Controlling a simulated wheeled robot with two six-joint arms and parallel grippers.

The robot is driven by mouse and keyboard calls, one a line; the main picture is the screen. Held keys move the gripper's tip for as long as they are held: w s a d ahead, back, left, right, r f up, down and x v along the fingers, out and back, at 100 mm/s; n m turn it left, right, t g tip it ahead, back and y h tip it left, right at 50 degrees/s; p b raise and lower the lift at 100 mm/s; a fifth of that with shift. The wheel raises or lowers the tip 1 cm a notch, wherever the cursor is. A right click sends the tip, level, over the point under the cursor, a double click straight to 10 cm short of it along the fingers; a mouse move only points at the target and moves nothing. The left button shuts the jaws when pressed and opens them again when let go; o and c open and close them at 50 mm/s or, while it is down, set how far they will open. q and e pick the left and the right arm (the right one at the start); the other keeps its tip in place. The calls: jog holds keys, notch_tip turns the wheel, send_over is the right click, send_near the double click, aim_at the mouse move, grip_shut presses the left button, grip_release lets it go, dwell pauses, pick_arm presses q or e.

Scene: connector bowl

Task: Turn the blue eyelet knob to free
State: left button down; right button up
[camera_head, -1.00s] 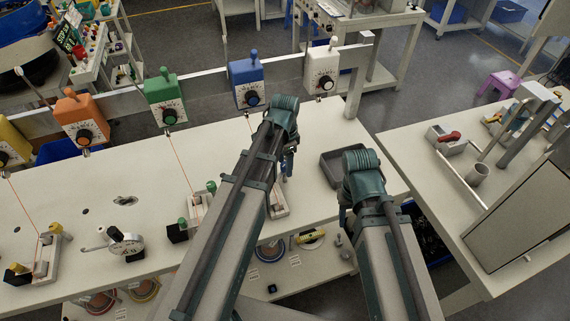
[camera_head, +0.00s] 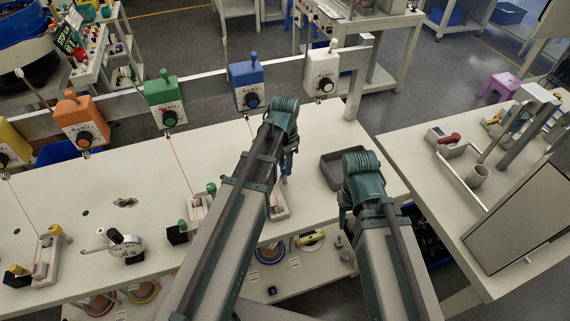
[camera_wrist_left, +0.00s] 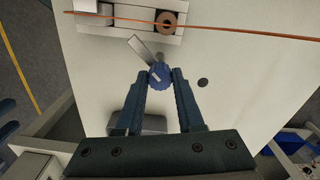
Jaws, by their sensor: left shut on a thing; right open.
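In the left wrist view the blue eyelet knob (camera_wrist_left: 160,74) sits between the tips of my left gripper (camera_wrist_left: 161,80), which is shut on it. A flat metal strip (camera_wrist_left: 143,49) reaches up and left from the knob. Beyond it, a copper-coloured wire (camera_wrist_left: 225,28) crosses a pale fixture with a brown ring (camera_wrist_left: 166,21). In the head view my left gripper (camera_head: 287,168) points down over the bench and its own arm hides most of the knob's area. My right gripper (camera_head: 345,218) is partly visible below its wrist at the bench's front edge; its fingertips are hidden.
A dark grey tray (camera_head: 340,168) lies just right of my left gripper. A blue dial box (camera_head: 246,84) and a white one (camera_head: 322,72) hang on the rail behind. A dial gauge (camera_head: 124,242) stands on the bench at left. A side table (camera_head: 420,160) is at right.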

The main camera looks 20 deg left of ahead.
pick_arm(q)
jog(key=n, duration=0.4)
jog(key=shift+n, duration=2.2)
jog(key=c, duration=0.5)
grip_release()
notch_tip(320, 180, up, 14)
jog(key=p, duration=1.3)
jog(key=shift+f+p, duration=0.1)
jog(key=shift+p, duration=0.3)
